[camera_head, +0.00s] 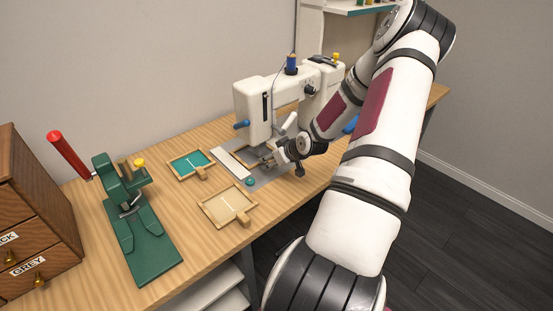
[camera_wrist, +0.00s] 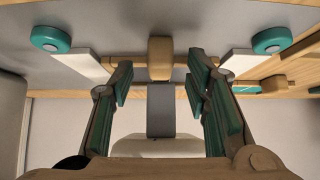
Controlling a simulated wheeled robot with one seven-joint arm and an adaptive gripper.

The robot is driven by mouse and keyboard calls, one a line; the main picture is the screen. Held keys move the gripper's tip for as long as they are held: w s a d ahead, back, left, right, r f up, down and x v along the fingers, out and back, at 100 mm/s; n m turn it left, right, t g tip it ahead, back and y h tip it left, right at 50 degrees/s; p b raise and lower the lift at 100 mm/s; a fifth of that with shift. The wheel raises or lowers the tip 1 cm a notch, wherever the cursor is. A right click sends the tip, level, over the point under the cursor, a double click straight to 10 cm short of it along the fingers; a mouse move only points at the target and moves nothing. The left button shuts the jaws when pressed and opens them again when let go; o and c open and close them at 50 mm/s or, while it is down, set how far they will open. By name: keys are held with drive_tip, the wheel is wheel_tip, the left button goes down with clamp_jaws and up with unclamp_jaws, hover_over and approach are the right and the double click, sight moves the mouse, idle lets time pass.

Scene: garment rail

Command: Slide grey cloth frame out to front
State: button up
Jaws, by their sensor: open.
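The wooden edge of the grey cloth frame (camera_head: 239,158) shows under the sewing machine's head in the head view; my gripper and the machine hide part of it. In the wrist view a wooden block (camera_wrist: 160,57), which looks like its handle, sits on a wooden bar. My gripper (camera_head: 268,160) is at the frame's near right side, low over the machine's plate. In the wrist view its two teal-padded fingers (camera_wrist: 161,85) are open, one on each side of the block, with gaps. I cannot make out the cloth there.
The white sewing machine (camera_head: 258,101) stands close behind my gripper. White guide strips flank the block; one (camera_head: 233,164) shows in the head view, with a teal disc (camera_head: 250,182) nearby. A teal cloth frame (camera_head: 190,164) and a beige one (camera_head: 229,205) lie on the table. A green press (camera_head: 135,225) stands left.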

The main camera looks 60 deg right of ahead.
drive_tip(key=shift+w+f, duration=0.35)
clamp_jaws()
drive_tip(key=shift+s, duration=0.1)
